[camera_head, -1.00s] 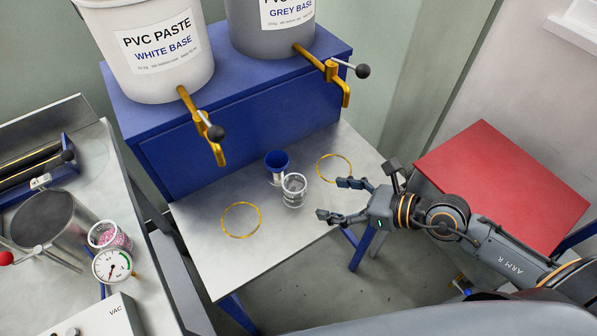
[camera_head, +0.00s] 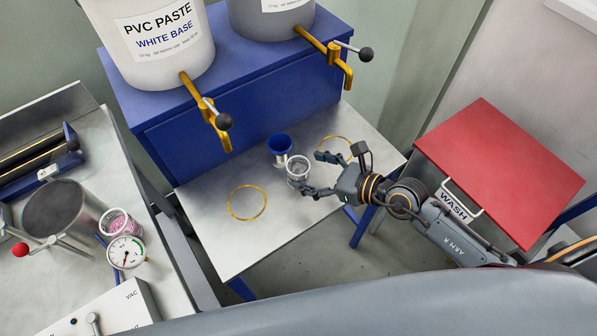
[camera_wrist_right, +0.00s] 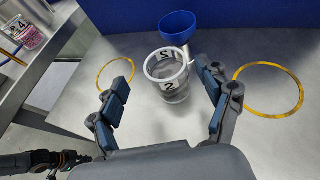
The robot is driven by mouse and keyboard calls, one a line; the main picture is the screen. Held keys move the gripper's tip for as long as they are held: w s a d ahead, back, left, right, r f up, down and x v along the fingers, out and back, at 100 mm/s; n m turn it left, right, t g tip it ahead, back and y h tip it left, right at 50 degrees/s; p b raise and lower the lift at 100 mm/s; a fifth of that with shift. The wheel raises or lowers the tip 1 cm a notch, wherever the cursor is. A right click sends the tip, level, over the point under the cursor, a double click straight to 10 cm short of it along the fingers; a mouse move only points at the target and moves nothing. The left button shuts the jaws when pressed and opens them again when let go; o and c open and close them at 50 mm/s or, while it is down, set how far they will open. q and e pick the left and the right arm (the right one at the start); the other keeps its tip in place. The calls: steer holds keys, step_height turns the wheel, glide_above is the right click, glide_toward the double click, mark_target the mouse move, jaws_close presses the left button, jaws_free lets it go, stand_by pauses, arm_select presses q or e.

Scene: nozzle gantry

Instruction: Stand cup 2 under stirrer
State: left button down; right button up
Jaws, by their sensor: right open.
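Cup 2 (camera_head: 298,170), a clear cup with a white rim and a label reading 2, stands upright on the metal table beside a blue funnel-like cup (camera_head: 280,145). In the right wrist view cup 2 (camera_wrist_right: 168,82) is between and just ahead of my open right fingers (camera_wrist_right: 164,66), with no clear grip on it. In the head view my right gripper (camera_head: 314,173) reaches in from the right, close to the cup. A dark arm part, probably my left arm, shows at the lower left of the wrist view; its jaws are unclear. I cannot make out a stirrer.
Yellow rings (camera_head: 247,203) mark the table (camera_head: 215,235). Yellow taps (camera_head: 215,125) overhang it from the paste buckets (camera_head: 160,45). The left bench holds a metal pot (camera_head: 60,210), a pink-filled cup (camera_head: 118,222) and a gauge (camera_head: 126,252). A red-topped wash unit (camera_head: 490,170) is right.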

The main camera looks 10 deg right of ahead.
mark_target(290, 163)
steer(key=x, duration=0.4)
steer(key=shift+w+f, duration=0.2)
steer(key=shift+w, duration=0.25)
steer(key=shift+c, duration=0.2)
steer(key=c, duration=1.4)
steer(key=shift+r, duration=0.1)
